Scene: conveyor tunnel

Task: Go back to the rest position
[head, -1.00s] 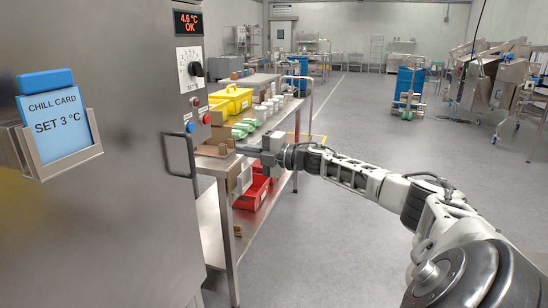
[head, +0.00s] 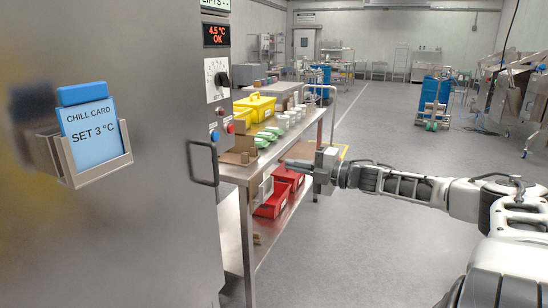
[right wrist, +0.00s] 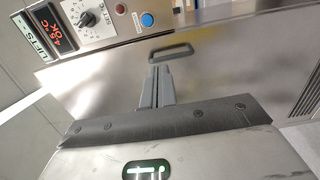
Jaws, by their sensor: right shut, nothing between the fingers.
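My right gripper (head: 284,162) reaches in from the right in the head view, beside the front edge of the steel shelf table. Its fingers are together and hold nothing. In the right wrist view the closed grey fingers (right wrist: 156,72) point toward the steel cabinet, and the cabinet's bar handle (right wrist: 171,51) shows just beyond their tips. In the head view the handle (head: 203,163) is left of the gripper, with a gap between them. My left gripper is not in view.
The steel cabinet (head: 150,220) fills the left, with a chill card (head: 92,130) in a holder and a temperature display (head: 216,34). The shelf table (head: 240,205) carries yellow and red bins (head: 270,203). Open floor (head: 360,260) lies below and right of my arm.

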